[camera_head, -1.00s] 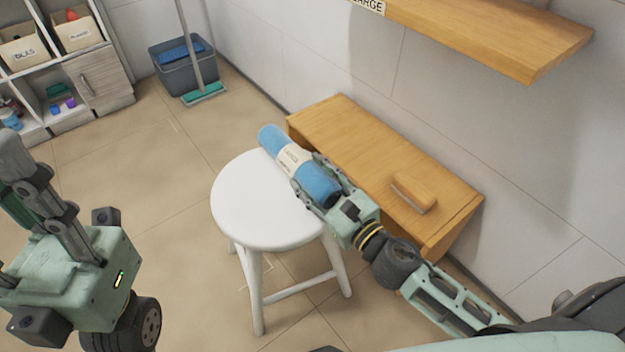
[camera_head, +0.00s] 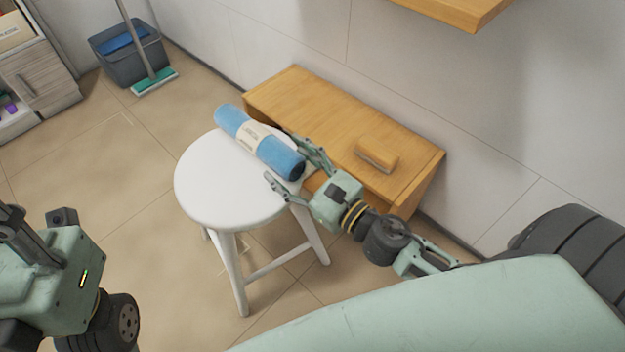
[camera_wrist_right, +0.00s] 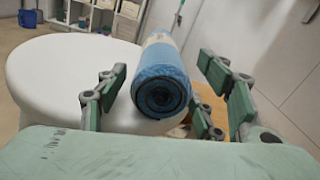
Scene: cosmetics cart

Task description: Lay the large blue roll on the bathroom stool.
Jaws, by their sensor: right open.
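The large blue roll (camera_head: 273,153), with a pale paper band round its middle, lies on the white bathroom stool (camera_head: 205,185), along the side of the seat nearest the wooden cabinet. My right gripper (camera_head: 296,158) is open at the roll's near end, with its fingers apart and clear of the roll. In the right wrist view the roll (camera_wrist_right: 162,85) points its spiral end at me, between the spread fingers, on the stool seat (camera_wrist_right: 60,75). My left gripper is at the left edge of the head view, its fingertips out of frame.
A low wooden cabinet (camera_head: 310,95) stands beside the stool against the wall, with a wooden brush (camera_head: 377,154) on top. A wooden shelf (camera_head: 455,8) juts from the wall above. A grey bucket (camera_head: 130,55) and mop stand at the back left. Floor left of the stool is clear.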

